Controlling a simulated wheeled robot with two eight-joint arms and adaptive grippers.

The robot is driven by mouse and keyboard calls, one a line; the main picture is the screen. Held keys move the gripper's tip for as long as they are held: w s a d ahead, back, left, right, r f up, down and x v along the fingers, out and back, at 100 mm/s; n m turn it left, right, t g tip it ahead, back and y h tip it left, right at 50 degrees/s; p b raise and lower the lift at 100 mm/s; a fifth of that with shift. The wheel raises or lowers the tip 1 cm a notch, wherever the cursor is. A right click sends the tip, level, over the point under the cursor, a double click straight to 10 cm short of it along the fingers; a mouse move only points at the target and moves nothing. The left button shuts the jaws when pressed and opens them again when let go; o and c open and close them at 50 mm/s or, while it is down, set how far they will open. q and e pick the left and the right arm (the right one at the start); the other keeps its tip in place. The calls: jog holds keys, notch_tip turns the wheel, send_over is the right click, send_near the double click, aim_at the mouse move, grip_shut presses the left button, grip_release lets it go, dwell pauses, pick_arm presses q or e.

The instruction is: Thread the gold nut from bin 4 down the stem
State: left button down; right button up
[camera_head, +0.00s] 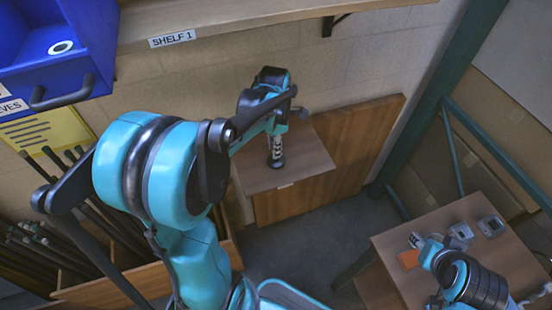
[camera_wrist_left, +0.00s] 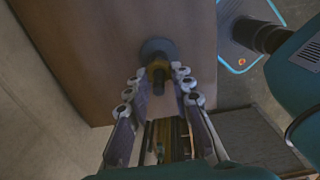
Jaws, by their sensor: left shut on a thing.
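In the left wrist view, the gold nut (camera_wrist_left: 158,71) shows as a dull gold ring between the fingers of my left gripper (camera_wrist_left: 160,82). The gripper is shut on it. A dark round flange (camera_wrist_left: 157,48) lies just beyond the nut, against the brown wooden surface. A dark rod end in the middle of the nut looks like the stem; how far the nut sits along it is unclear. In the head view, my left gripper (camera_head: 276,158) points down at the small wooden table (camera_head: 305,158); nut and stem cannot be made out there.
A second table (camera_head: 480,222) at the right holds an orange piece (camera_head: 408,259) and small grey items (camera_head: 491,226). A blue bin (camera_head: 60,60) hangs upper left, beside the shelf (camera_head: 225,22). A wooden crate (camera_head: 110,290) of dark rods stands lower left. Grey floor (camera_head: 335,235) lies between the tables.

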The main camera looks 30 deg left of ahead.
pick_arm(q)
jog(key=shift+s+f, duration=0.1)
jog(key=shift+f, duration=0.1)
dwell(0.3)
jog(key=m, duration=0.4)
jog(key=shift+m, duration=0.3)
jog(key=shift+f+m, duration=0.1)
jog(key=shift+m, duration=1.1)
jog(key=shift+m, duration=1.2)
jog(key=m, duration=0.4)
jog(key=shift+w, duration=0.2)
jog(key=shift+m, duration=0.3)
